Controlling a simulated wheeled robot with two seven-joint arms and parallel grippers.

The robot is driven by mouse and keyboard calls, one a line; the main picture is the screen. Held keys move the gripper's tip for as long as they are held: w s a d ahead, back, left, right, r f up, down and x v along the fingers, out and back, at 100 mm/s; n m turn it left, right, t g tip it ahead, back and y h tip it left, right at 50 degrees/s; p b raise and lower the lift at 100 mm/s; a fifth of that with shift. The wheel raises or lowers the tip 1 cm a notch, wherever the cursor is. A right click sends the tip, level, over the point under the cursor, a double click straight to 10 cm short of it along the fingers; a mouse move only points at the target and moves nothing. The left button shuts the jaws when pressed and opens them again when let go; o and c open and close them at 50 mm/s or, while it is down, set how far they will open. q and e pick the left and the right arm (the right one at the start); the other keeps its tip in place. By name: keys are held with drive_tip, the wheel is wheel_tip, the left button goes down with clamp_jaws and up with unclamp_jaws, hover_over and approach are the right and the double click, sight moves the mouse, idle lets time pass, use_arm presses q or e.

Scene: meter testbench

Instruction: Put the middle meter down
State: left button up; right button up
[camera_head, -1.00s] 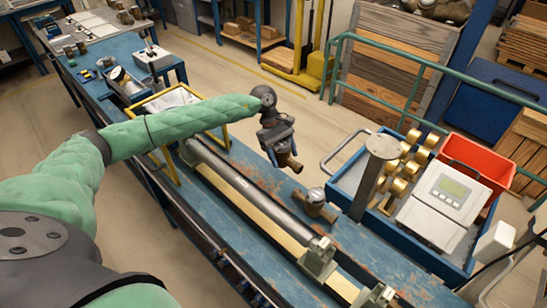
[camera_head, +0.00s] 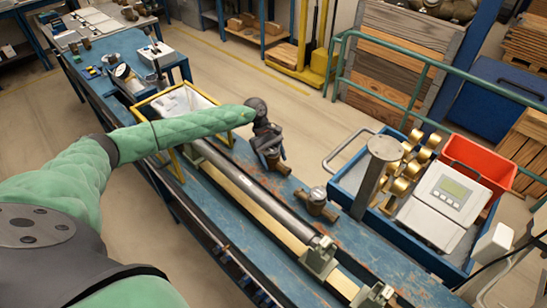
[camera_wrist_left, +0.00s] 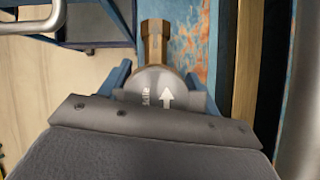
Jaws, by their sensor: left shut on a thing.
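My left gripper (camera_head: 270,148) is shut on a brass-bodied meter (camera_head: 278,166) over the far side of the blue bench (camera_head: 262,186). In the left wrist view the meter's round grey face (camera_wrist_left: 155,88) with a white arrow lies between the blue fingers, and its brass pipe end (camera_wrist_left: 155,38) sticks out beyond it. I cannot tell whether the meter touches the bench. Another brass meter (camera_head: 317,203) with a round top stands on the bench, nearer and to the right, apart from the held one. My right gripper is not in view.
A long grey pipe (camera_head: 255,192) on a pale rail runs along the bench beside the meters. A blue tray (camera_head: 345,190) with brass fittings, a grey post and a white display unit (camera_head: 443,205) stands to the right. A yellow-framed bin (camera_head: 182,100) stands behind the arm.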

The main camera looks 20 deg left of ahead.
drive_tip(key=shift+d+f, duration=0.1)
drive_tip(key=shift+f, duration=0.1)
use_arm(q)
drive_tip(key=o, duration=1.7)
drive_tip(key=shift+r, duration=0.15)
drive_tip(key=shift+w+a+r, duration=0.1)
drive_tip(key=shift+a+r, duration=0.1)
drive_tip(key=shift+a, duration=0.05)
drive_tip(key=b+v, duration=0.2)
drive_tip(key=v, duration=0.9)
drive_tip(key=shift+r+b, duration=0.15)
drive_tip(key=shift+b, duration=0.25)
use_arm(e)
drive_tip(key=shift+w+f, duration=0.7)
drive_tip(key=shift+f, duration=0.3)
